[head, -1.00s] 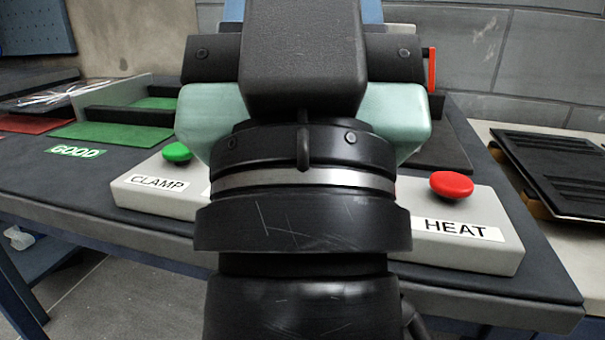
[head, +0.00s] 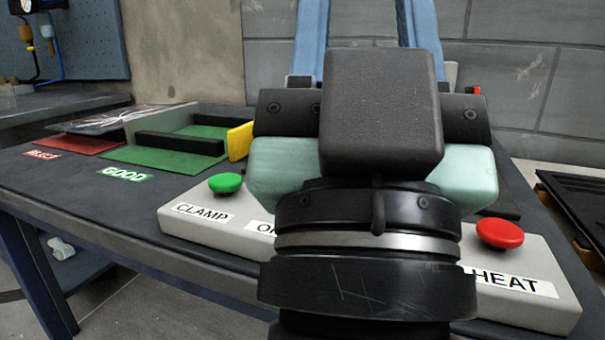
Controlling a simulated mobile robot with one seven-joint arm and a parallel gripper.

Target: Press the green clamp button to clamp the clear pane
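The green clamp button (head: 225,183) sits on the left end of a grey control box (head: 180,226), above a label reading CLAMP. A red button (head: 500,233) sits at the box's right end, by a HEAT label. My gripper's black and pale green body (head: 380,115) stands over the middle of the box, to the right of the green button and apart from it in the picture. Its fingertips are hidden behind its own body, so I cannot see whether it is open or shut. I cannot make out the clear pane under a clamp; my arm hides the area behind it.
On the dark bench, a green GOOD area (head: 165,160) with black rails and a red area (head: 75,144) with a shiny, clear-looking item lie at left. A yellow piece (head: 239,141) stands left of my gripper. Blue posts (head: 312,40) rise behind. A black slatted panel (head: 580,205) is at right.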

